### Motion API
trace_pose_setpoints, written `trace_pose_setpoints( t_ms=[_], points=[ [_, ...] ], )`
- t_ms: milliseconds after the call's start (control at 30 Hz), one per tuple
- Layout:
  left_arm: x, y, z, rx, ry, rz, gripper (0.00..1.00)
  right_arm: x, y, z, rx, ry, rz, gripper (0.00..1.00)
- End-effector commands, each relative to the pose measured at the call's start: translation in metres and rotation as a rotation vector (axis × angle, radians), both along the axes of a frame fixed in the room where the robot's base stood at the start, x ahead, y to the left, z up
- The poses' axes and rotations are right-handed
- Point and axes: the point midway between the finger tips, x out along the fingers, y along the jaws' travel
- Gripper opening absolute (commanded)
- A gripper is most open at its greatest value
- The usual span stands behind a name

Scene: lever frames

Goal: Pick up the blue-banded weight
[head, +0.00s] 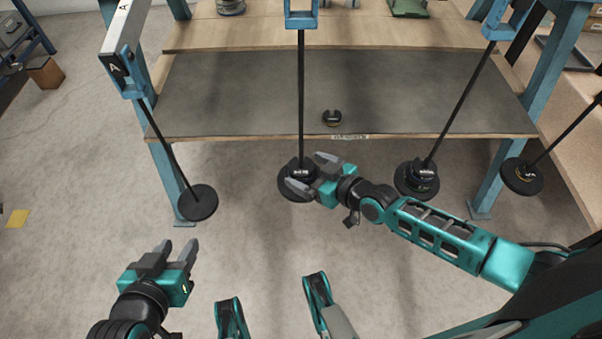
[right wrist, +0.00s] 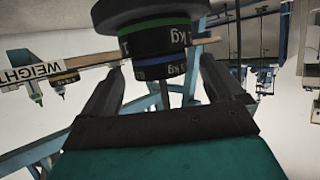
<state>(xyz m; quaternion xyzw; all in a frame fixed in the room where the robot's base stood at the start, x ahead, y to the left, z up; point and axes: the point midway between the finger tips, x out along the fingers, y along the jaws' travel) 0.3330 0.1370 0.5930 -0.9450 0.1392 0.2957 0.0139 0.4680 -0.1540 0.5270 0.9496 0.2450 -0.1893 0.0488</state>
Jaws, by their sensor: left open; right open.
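The blue-banded weight (right wrist: 160,68) is a dark slotted disc in the right wrist view. It is stacked against a green-banded weight (right wrist: 152,38) on the middle hanger, whose rod (head: 301,90) and base disc (head: 290,194) show in the head view. My right gripper (head: 313,172) is open at this stack. In the right wrist view its fingers (right wrist: 163,88) stand on either side of the blue-banded weight, with a visible gap on the right. In the head view the gripper partly hides the stack. My left gripper (head: 175,247) is open and empty at the lower left.
An empty hanger disc (head: 198,203) hangs at left. Another hanger with stacked weights (head: 421,178) hangs right of my right gripper, and one more (head: 523,178) at far right. A loose dark weight (head: 332,118) lies on the grey shelf (head: 230,90). Floor between my grippers is clear.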

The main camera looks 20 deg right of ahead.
Motion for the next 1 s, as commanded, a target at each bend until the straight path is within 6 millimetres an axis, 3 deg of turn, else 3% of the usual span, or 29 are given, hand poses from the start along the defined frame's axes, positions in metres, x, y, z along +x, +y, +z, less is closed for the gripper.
trace_pose_setpoints(
  t_ms=[100,367,1000],
  points=[
    [0.0019,-0.0033,0.0007,-0.005,-0.007,-0.007,0.43,0.0090,0.0057,-0.0047,0.001,-0.001,0.001,0.95],
    [0.0027,-0.0039,0.0034,-0.006,-0.011,-0.008,0.43,0.0102,0.0061,-0.0038,0.000,0.000,0.001,0.94],
    [0.0036,-0.0008,0.0026,-0.002,-0.012,-0.003,0.43,0.0099,0.0058,-0.0039,0.000,0.000,0.000,0.32]
  ],
)
